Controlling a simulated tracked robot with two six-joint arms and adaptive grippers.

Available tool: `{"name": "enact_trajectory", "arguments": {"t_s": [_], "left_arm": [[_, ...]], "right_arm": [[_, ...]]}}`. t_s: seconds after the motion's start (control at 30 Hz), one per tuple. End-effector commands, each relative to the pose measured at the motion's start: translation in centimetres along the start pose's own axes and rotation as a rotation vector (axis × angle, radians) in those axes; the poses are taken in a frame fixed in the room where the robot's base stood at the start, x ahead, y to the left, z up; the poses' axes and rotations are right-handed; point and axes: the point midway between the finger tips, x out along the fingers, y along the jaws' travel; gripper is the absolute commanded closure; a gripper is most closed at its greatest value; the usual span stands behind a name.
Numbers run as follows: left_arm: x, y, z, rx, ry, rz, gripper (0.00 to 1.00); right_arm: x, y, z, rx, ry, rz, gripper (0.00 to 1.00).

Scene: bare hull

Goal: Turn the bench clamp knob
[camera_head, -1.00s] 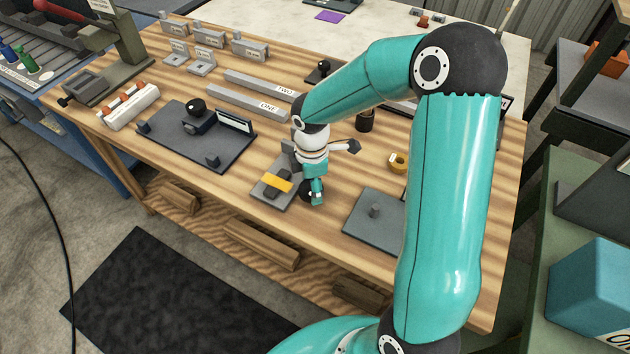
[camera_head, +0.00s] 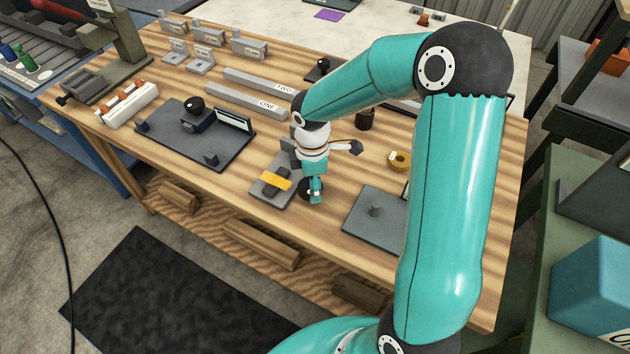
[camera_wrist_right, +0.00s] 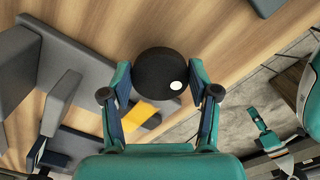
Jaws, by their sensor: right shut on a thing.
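The bench clamp (camera_head: 276,187) is a grey fixture with a yellow bar (camera_head: 277,179) near the front edge of the wooden bench. Its round black knob (camera_wrist_right: 160,82) has a white dot, seen at the right of its face in the right wrist view. My right gripper (camera_wrist_right: 160,88) is shut on the knob, with one finger on each side of it. In the head view my right gripper (camera_head: 312,190) is at the right side of the clamp, and the knob is mostly hidden behind it.
A dark fixture plate with a black knob (camera_head: 228,151) lies left of the clamp. A grey plate with a peg (camera_head: 372,225) lies to the right, and a yellow tape roll (camera_head: 399,160) behind it. Grey bars (camera_head: 245,101) lie farther back.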

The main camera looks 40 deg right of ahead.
Motion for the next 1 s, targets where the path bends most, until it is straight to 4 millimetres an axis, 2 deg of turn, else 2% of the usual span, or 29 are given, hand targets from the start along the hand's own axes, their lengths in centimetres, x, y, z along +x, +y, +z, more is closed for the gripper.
{"name": "enact_trajectory", "arguments": {"t_s": [0.03,1.0], "left_arm": [[0.5,-0.2,0.0,0.0,0.0,0.0,0.6],[5.9,-2.1,0.0,0.0,0.0,0.0,0.6]], "right_arm": [[-0.1,0.5,-0.4,0.03,0.013,0.02,0.75],[-0.2,0.2,-0.8,0.898,0.022,0.012,0.74]]}}
